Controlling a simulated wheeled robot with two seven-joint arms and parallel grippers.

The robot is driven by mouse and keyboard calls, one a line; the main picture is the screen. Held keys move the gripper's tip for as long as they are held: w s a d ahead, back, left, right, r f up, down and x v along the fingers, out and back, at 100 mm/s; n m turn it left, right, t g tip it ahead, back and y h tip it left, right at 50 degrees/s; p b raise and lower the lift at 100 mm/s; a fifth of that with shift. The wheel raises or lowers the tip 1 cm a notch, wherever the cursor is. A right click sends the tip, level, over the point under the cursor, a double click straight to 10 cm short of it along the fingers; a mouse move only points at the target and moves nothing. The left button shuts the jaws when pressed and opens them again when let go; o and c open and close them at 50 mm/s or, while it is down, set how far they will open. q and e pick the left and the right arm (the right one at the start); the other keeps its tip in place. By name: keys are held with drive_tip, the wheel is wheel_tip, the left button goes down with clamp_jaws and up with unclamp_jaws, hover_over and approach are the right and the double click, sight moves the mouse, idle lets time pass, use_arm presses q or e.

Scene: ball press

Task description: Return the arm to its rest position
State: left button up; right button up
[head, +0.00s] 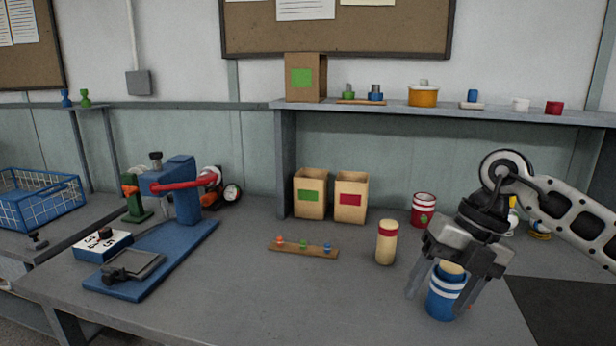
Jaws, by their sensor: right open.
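My right gripper (443,295) comes in from the right and points down over the worktable. Its jaws are open, with one finger on each side of a blue cup (442,305) with white bands. A cream-coloured top (452,268) shows above the cup's rim, partly hidden by the gripper. The cup stands upright on the table, and I cannot tell whether a finger touches it. My left gripper is not in view.
A red striped cup (423,210) is behind. A wooden strip with coloured pegs (303,248) and a blue press (176,205) are further left. The table's front middle is clear.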

drive_tip(key=s+a+m+y, duration=0.1)
drive_tip(key=s+a+y, duration=0.2)
drive_tip(key=a+y, duration=0.3)
drive_tip(key=s+a+m+t+y, duration=0.1)
drive_tip(key=s+a+y, duration=0.1)
drive_tip(key=a+y, duration=0.4)
drive_tip(key=s+a+m+y, duration=0.1)
drive_tip(key=s+a+y, duration=0.25)
drive_tip(key=a, duration=0.45)
drive_tip(key=w+d+f+m+t+h, duration=0.2)
drive_tip(key=d+f+m+t+h, duration=0.25)
drive_tip(key=m+t, duration=0.6)
drive_tip(key=w+d+f+m+t+h, duration=0.1)
drive_tip(key=d+f+m+t+h, duration=0.45)
drive_tip(key=m, duration=0.75)
drive_tip(key=s+d+f+m+g+h, duration=0.2)
drive_tip(key=s+f+m+h, duration=0.1)
drive_tip(key=s+f, duration=0.3)
drive_tip(key=s+d+f+m+g+h, duration=0.2)
drive_tip(key=s+f, duration=0.4)
drive_tip(key=f, duration=0.4)
drive_tip(key=shift+d+f+m+g+h, duration=0.25)
drive_tip(key=shift+m+g+h, duration=0.4)
drive_tip(key=shift+g+h, duration=0.1)
